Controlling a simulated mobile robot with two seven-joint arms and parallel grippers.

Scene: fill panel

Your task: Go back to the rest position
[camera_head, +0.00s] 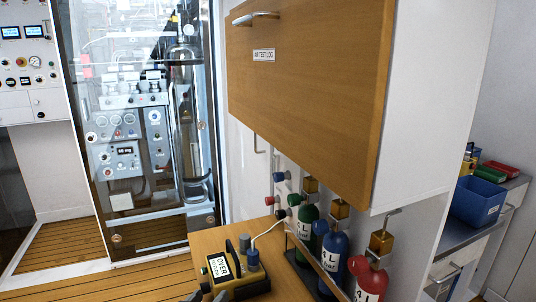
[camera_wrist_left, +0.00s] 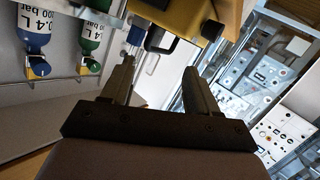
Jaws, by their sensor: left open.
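My left gripper (camera_wrist_left: 160,75) is open in the left wrist view, with its two dark fingers apart and nothing held between them. In the head view only the tips of my left gripper (camera_head: 208,295) show at the bottom edge, near the front of a yellow and black device (camera_head: 250,286). This device has a white label and knobs on top and stands on a wooden surface. It also shows beyond the fingertips in the left wrist view (camera_wrist_left: 185,16). My right gripper is not in view.
Green (camera_head: 306,236), blue (camera_head: 333,262) and red (camera_head: 369,281) bottles stand in a rack right of the device. A wooden cabinet (camera_head: 310,85) overhangs them. A glazed instrument panel (camera_head: 130,130) stands at the back left. A blue bin (camera_head: 478,203) is at far right.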

